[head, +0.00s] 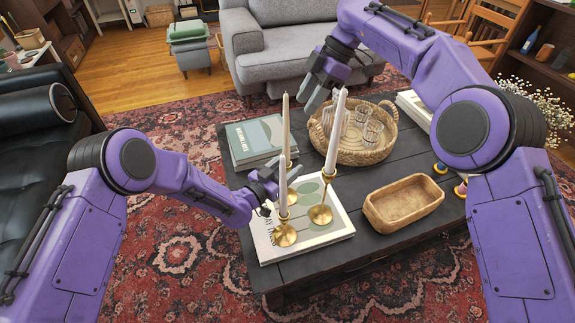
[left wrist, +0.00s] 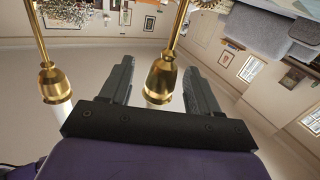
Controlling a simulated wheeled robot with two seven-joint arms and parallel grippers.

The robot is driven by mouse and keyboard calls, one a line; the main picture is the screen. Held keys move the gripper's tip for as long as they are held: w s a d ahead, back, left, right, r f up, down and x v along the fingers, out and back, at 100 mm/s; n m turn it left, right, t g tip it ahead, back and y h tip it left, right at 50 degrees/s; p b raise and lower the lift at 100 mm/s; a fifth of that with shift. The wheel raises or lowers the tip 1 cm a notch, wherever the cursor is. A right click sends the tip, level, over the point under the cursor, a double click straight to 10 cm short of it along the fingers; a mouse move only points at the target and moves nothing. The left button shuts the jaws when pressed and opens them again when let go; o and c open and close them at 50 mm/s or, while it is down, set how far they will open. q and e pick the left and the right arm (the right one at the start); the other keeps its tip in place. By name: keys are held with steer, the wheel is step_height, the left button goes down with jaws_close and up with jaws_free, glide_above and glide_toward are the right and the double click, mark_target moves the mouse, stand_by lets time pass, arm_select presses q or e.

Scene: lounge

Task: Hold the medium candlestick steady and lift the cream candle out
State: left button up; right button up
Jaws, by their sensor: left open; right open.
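Three brass candlesticks with pale candles stand upright on the table. The front candlestick (head: 284,234) has a short candle (head: 283,187). The right candlestick (head: 320,213) holds a tall candle (head: 335,130). Another tall candle (head: 286,125) stands behind, its holder partly hidden. I cannot tell surely which is the medium one. My left gripper (head: 267,187) is open beside the front candlestick. In the left wrist view, a brass cup (left wrist: 160,80) shows between its fingers and another cup (left wrist: 53,85) outside them. My right gripper (head: 323,99) is open and empty near the right candle's top.
The candlesticks stand on or beside a large flat book (head: 335,232) on the dark table (head: 375,262). A green book stack (head: 256,139), a wicker tray (head: 352,157) with glasses and a wooden bowl (head: 402,203) stand around them. A grey sofa (head: 275,45) is behind.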

arm_select(q)
steer(key=shift+w+d, duration=0.5)
jaws_close()
stand_by(0.3)
